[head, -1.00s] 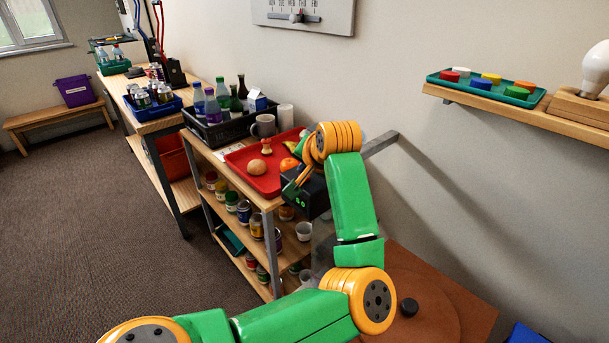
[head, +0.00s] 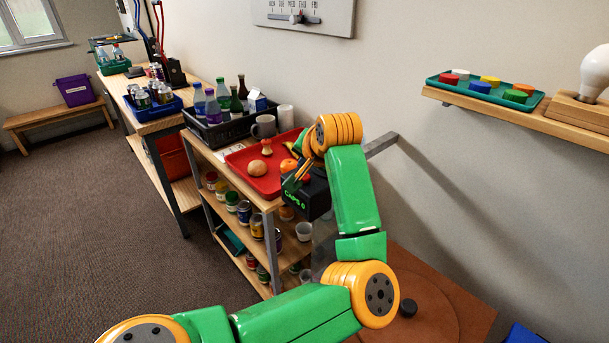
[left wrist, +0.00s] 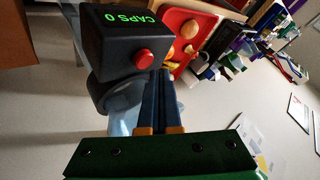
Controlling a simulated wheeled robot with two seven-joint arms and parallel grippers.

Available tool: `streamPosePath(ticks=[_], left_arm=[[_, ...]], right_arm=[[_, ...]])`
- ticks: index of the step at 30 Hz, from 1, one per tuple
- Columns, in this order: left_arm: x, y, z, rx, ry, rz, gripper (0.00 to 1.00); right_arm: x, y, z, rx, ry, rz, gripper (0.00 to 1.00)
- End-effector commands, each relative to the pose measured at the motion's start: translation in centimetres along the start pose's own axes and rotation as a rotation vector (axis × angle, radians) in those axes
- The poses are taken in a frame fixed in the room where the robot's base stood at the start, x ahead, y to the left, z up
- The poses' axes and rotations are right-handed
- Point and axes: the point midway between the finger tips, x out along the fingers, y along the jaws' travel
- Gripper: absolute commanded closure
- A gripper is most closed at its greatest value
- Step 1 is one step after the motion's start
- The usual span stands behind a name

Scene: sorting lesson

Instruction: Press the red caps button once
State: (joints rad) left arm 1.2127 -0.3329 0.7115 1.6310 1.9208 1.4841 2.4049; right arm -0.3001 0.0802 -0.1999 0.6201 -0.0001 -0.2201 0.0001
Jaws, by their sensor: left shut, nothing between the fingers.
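My left gripper (head: 293,183) is shut and empty, close to the box. In the left wrist view its fingertips (left wrist: 163,73) are just right of the red button; I cannot tell whether they touch it. My right gripper is not in view.
A red tray (head: 238,160) with food pieces lies on the shelf unit, beside a black crate (head: 222,133) of bottles. Jars fill the shelves below. A wall shelf (head: 456,99) at right carries a teal tray with coloured discs. The carpet at left is clear.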

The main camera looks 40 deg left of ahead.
Motion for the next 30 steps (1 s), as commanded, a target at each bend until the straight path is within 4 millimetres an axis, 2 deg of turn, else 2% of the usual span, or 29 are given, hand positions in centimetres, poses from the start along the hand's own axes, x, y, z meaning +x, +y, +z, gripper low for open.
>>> streamPosePath(ticks=[15,30], left_arm=[[-3.5,-2.5,-2.5,0.0,0.001,0.001,1.0],[-3.5,-2.5,-2.5,0.0,0.0,0.0,1.0]], right_arm=[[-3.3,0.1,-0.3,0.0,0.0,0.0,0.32],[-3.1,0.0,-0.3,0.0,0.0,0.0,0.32]])
